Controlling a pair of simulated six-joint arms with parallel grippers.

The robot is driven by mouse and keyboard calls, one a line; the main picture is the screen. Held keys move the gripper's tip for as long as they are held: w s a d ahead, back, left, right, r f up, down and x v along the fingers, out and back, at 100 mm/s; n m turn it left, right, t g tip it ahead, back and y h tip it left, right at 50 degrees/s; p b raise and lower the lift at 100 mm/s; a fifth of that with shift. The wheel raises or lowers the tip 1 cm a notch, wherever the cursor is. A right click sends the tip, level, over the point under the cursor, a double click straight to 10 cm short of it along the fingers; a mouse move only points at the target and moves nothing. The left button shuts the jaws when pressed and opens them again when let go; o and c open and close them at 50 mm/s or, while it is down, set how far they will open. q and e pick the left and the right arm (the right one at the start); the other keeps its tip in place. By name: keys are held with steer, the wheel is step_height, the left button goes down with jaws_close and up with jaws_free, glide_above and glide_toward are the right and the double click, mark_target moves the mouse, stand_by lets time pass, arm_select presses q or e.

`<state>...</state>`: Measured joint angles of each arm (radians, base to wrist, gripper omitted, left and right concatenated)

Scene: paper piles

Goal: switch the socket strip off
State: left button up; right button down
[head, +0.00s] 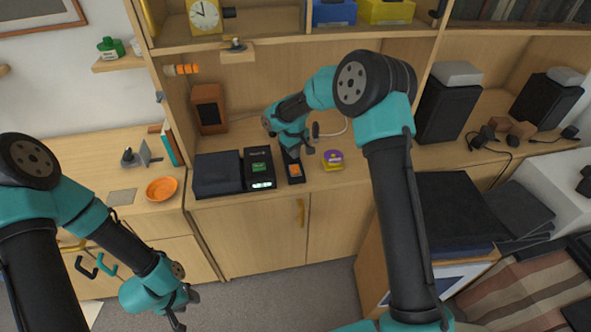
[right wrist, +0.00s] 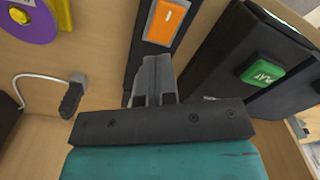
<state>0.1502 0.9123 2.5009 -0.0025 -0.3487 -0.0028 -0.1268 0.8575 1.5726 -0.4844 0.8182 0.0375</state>
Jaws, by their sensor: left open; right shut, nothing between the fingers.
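The socket strip (head: 297,181) is a small black block with an orange switch (head: 295,170) on the cabinet top near its front edge. In the right wrist view the strip (right wrist: 137,48) runs up the picture, its orange switch (right wrist: 166,21) showing a white mark. My right gripper (head: 291,154) is shut and empty, its fingertips (right wrist: 152,65) over the strip beside the switch. I cannot tell whether they touch it or which way the switch is set. My left gripper (head: 180,310) is open and empty, low in front of the cabinet.
A black player with a green PLAY button (head: 258,168) stands just left of the strip. A dark box (head: 217,175) is further left. A purple and yellow roll (head: 332,160) lies to the right. An orange bowl (head: 161,188) sits on the left counter. Speakers (head: 447,110) stand right.

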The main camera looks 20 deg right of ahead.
steer(key=shift+r, duration=1.05)
